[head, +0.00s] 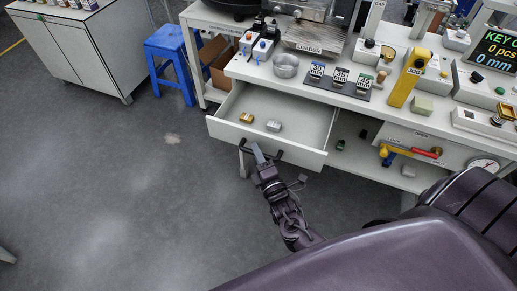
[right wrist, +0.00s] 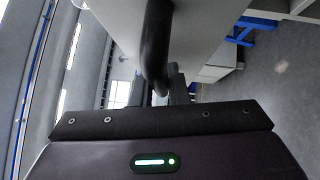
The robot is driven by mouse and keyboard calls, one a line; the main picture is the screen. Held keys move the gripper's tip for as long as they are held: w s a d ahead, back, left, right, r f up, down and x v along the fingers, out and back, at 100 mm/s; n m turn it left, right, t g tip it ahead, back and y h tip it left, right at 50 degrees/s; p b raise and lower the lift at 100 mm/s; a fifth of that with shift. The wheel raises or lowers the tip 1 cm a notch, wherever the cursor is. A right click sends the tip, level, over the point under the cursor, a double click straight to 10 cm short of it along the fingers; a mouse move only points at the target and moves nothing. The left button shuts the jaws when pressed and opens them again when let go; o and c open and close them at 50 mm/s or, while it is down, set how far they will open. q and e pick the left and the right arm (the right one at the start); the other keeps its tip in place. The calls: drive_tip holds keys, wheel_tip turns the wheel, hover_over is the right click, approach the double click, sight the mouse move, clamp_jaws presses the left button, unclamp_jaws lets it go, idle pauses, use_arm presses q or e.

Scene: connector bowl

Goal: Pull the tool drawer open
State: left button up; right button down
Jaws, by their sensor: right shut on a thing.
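The tool drawer (head: 295,112) is pulled out from the white workbench in the head view. A small brass-coloured piece (head: 246,118) and a small grey piece (head: 274,126) lie inside it. A black handle (head: 278,154) is on its front face. My right gripper (head: 258,152) is at the left part of this handle, shut on it. In the right wrist view the dark handle (right wrist: 157,45) runs down between the fingers, close to the drawer's white front. The fingertips are partly hidden there. My left gripper does not show in either view.
A blue stool (head: 170,58) and a white cabinet (head: 75,50) stand to the left. The bench top holds a metal bowl (head: 286,65), number blocks and a yellow post (head: 408,78). The grey floor in front of the drawer is clear at left.

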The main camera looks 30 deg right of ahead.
drive_tip(key=c, duration=1.7)
unclamp_jaws()
drive_tip(key=s+f, duration=0.1)
drive_tip(key=s, duration=0.6)
drive_tip(key=shift+s+a, duration=0.25)
drive_tip(key=shift+s, duration=0.15)
